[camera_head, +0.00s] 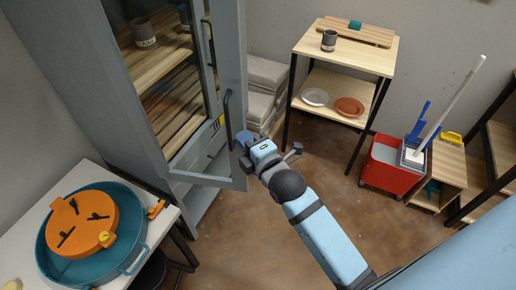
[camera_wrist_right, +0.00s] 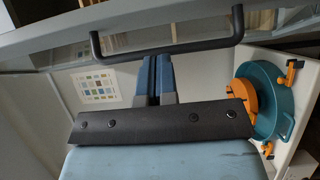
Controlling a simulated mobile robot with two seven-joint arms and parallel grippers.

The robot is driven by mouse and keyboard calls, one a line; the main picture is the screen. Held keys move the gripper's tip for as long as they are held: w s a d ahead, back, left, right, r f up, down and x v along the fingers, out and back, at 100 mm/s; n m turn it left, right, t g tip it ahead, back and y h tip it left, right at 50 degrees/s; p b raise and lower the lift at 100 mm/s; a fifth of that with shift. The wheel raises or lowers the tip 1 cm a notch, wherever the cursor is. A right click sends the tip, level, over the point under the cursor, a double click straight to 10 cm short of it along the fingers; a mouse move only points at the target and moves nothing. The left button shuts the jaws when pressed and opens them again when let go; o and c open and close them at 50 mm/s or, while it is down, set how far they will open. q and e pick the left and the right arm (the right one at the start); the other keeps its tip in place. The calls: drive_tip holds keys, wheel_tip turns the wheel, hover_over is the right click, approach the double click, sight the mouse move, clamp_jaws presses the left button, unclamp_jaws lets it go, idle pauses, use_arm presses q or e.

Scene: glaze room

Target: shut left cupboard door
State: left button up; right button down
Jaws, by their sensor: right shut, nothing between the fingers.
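The grey cupboard (camera_head: 75,60) stands at the left in the head view. A glazed door with a grey frame (camera_head: 208,179) stands ajar, swung out from the cupboard. Its black bar handle (camera_head: 227,118) is on the door's right upright, and it crosses the top of the right wrist view (camera_wrist_right: 170,48). My right gripper (camera_head: 243,138) is shut and empty, close to the door's free edge beside the handle. In the wrist view its blue fingers (camera_wrist_right: 154,60) lie together just below the bar; I cannot tell whether they touch the door. My left gripper is out of view.
A white table (camera_head: 95,175) with a teal tub (camera_head: 60,252) and orange disc (camera_head: 83,220) stands at lower left. A wooden shelf unit (camera_head: 345,48) and a red mop bucket (camera_head: 383,168) stand right. Pale stacked bags (camera_head: 265,75) lie behind the door. The middle floor is clear.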

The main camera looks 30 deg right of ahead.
sight(240, 119)
drive_tip(key=w+d, duration=0.1)
drive_tip(key=w, duration=0.1)
drive_tip(key=w+d+p, duration=0.1)
drive_tip(key=w, duration=0.1)
drive_tip(key=shift+d, duration=0.15)
drive_tip(key=shift+w, duration=0.1)
drive_tip(key=shift+w, duration=0.1)
